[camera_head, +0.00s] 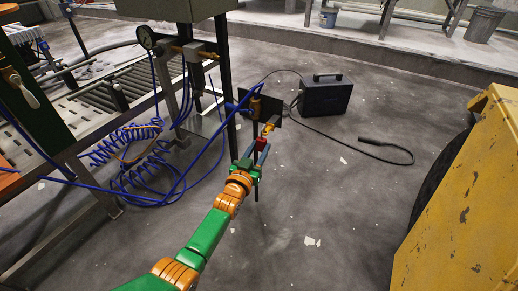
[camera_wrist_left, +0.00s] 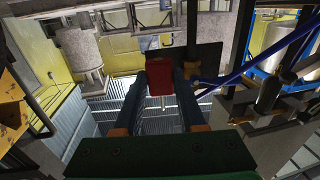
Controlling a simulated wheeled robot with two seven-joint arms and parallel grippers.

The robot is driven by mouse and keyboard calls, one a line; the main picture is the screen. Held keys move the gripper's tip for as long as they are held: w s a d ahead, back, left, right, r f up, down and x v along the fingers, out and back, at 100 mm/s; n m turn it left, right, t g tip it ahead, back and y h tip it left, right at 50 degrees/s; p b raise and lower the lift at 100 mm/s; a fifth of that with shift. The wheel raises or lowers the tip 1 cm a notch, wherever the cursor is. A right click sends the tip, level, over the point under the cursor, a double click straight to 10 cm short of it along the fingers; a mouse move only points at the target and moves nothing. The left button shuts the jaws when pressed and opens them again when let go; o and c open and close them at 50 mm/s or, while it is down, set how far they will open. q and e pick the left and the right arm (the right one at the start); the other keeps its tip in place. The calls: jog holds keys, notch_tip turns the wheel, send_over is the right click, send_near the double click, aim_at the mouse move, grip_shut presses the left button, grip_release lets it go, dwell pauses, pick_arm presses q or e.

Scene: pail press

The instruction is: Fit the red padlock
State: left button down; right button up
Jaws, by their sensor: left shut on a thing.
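The red padlock (camera_head: 262,143) is between the fingertips of my left gripper (camera_head: 259,151), which is shut on it. In the left wrist view the padlock (camera_wrist_left: 160,80) shows as a red block between the dark fingers, with a thin pale piece below it. In the head view a dark plate (camera_head: 270,110) on a post stands just beyond the padlock, with a brass valve (camera_head: 255,106) and a yellow lever (camera_head: 267,129). The padlock looks close to the lever; I cannot tell whether they touch. My right gripper is in neither view.
A blue hose (camera_head: 205,172) runs from the valve to coils (camera_head: 135,150) at left, near the roller table (camera_head: 85,105). A press post (camera_head: 226,90) stands left of the valve. A black box (camera_head: 326,95) with a cable lies behind. A yellow machine (camera_head: 465,205) is at right.

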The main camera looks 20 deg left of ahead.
pick_arm(q)
jog(key=shift+f+b, duration=0.7)
jog(key=shift+f, duration=0.2)
jog(key=shift+c, duration=2.1)
grip_release()
jog(key=shift+c, duration=0.4)
jog(key=shift+s+r, duration=0.1)
jog(key=shift+s, duration=0.05)
jog(key=s+p, duration=0.7)
jog(key=s, duration=0.1)
jog(key=shift+s+a, duration=0.4)
